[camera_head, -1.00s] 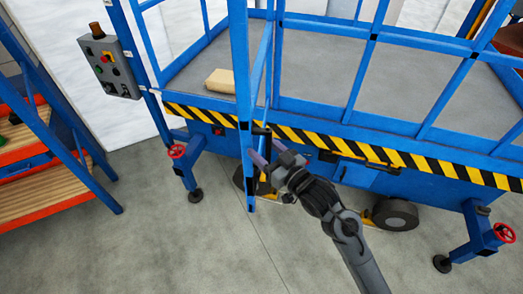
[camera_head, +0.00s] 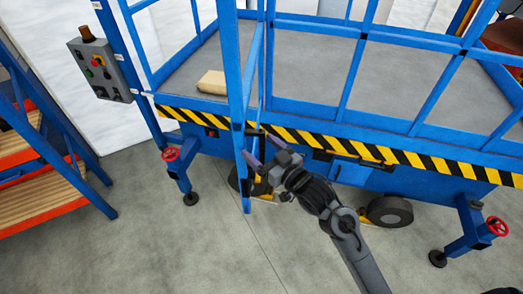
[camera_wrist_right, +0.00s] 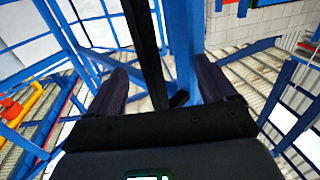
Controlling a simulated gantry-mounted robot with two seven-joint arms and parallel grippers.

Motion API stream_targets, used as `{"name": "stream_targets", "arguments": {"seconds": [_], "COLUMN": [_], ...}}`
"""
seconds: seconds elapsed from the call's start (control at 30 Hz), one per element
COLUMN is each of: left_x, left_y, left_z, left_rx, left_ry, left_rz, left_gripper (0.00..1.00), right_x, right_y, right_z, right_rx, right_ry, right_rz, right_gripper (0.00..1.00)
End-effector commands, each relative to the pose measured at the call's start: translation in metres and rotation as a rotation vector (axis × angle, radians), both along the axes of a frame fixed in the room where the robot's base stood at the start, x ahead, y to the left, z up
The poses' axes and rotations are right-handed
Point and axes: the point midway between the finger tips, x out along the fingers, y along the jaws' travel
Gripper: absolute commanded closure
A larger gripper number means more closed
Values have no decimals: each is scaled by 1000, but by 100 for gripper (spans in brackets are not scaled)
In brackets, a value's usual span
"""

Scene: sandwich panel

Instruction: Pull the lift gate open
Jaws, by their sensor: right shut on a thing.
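The lift gate (camera_head: 232,60) is a blue tubular frame, standing swung out from the platform toward me in the head view. My right gripper (camera_head: 252,150) is at the gate's lower outer post. In the right wrist view, a black upright bar (camera_wrist_right: 146,45) and a blue post (camera_wrist_right: 183,50) pass between the two fingers of my right gripper (camera_wrist_right: 165,88). The gripper is shut on the black bar, which I take for the gate's handle. The exact contact is hard to see. My left gripper is in neither view.
A grey control box (camera_head: 98,68) hangs at the left. Outriggers with red handwheels (camera_head: 170,154) stand below. An orange-edged shelf (camera_head: 45,205) is at far left. The front floor is clear.

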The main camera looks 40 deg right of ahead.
Motion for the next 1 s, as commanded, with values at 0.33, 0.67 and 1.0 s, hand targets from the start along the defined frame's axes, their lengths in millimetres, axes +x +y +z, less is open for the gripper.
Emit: {"name": "stream_targets", "arguments": {"seconds": [0.33, 0.67, 1.0], "left_x": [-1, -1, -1], "left_y": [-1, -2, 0], "left_z": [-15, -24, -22], "left_rx": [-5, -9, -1], "left_ry": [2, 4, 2], "left_rz": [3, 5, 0], "left_gripper": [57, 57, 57], "right_x": [-38, -92, -110], "right_y": [-11, -7, -6], "right_z": [-10, -4, -3], "right_rx": [4, 3, 3], "right_ry": [15, 9, 4], "right_rz": [-23, -5, -1], "right_gripper": [57, 57, 57]}}
